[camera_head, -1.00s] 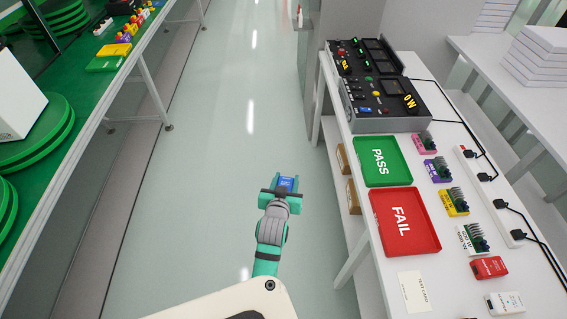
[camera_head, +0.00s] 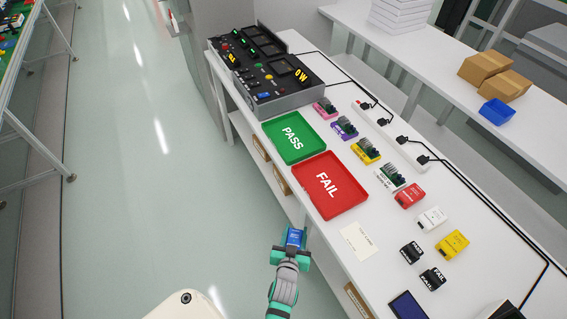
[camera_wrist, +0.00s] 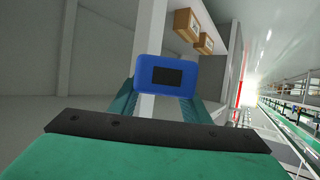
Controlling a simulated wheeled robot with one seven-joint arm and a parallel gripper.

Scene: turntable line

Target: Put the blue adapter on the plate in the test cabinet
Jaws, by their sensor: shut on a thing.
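The blue adapter (camera_head: 294,237) is between the fingertips of my gripper (camera_head: 291,248), which is shut on it. The gripper is over the floor's edge by the front of the white table, below the red FAIL tray. In the wrist view the adapter (camera_wrist: 167,76) shows its blue face with a dark rectangle, held between the two green fingers. No cabinet is clearly identifiable. A grey and black test console (camera_head: 265,70) with buttons and a lit yellow 0 W display stands at the table's far end. I cannot make out a plate there.
A green PASS tray (camera_head: 293,137) and a red FAIL tray (camera_head: 329,185) lie along the table's near edge. Several colored adapters, a white power strip (camera_head: 392,137) and black cables lie to their right. A paper card (camera_head: 359,243) is near the gripper. The floor at left is open.

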